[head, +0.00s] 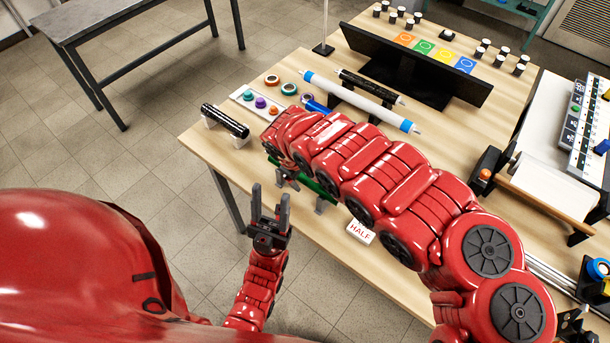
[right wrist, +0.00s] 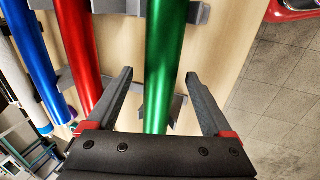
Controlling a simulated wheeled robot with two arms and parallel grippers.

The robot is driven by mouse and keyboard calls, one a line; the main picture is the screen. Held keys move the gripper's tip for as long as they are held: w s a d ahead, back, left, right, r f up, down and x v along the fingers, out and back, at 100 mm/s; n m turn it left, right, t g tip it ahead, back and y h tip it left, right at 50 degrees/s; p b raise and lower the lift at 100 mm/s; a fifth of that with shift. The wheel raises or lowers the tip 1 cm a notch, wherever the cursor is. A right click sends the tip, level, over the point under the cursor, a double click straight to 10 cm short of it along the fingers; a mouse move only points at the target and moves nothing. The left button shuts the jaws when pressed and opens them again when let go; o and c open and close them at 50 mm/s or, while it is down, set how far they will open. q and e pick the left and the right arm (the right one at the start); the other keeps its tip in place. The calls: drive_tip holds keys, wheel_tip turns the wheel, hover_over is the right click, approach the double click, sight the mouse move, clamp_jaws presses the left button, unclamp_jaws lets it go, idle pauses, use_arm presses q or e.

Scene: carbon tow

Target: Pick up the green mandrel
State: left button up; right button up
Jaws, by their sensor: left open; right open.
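The green mandrel (right wrist: 165,55) lies lengthwise in the right wrist view, resting on grey supports. My right gripper (right wrist: 159,78) is open, with one finger on each side of the mandrel. A gap shows between each finger and the mandrel, and I cannot tell how far down the fingers reach. In the head view only a short stretch of the green mandrel (head: 318,187) shows, near the table's front edge. My red right arm hides the rest. My left gripper (head: 270,205) is open and empty, off the table's front edge.
A red mandrel (right wrist: 80,48) lies beside the green one, with a blue mandrel (right wrist: 37,65) beyond it. A white roller with blue ends (head: 355,99) and a black roller (head: 226,121) lie on the table. A white "HALF" label (head: 361,231) sits near the front edge.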

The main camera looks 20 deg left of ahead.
clamp_jaws()
idle(0.4)
